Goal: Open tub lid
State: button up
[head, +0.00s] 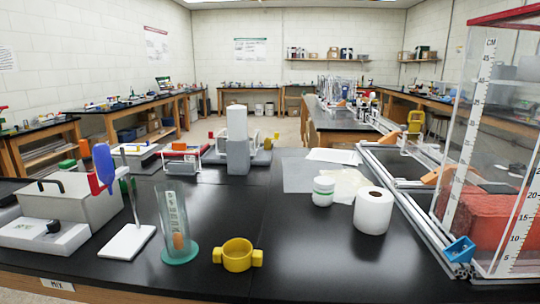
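A small white tub (323,191) with green bands stands upright on the black bench, right of the middle in the head view. Its white top looks closed, but the seam of the lid is too small to make out. It stands just left of a white paper roll (373,211), by the front edge of some paper sheets. My gripper is not in view, so where it is relative to the tub does not show.
A yellow ring-shaped piece (237,256) and a clear cylinder (175,222) stand at the front. An extrusion frame (418,222) and a clear tank (497,150) with a red block bound the right side. The bench in front of the tub is clear.

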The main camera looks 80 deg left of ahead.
aim_at(69, 184)
jog(key=u, duration=3.7)
jog(key=k, duration=0.4)
jog(key=z, duration=0.2)
jog(key=i, duration=0.75)
jog(key=u, duration=0.35)
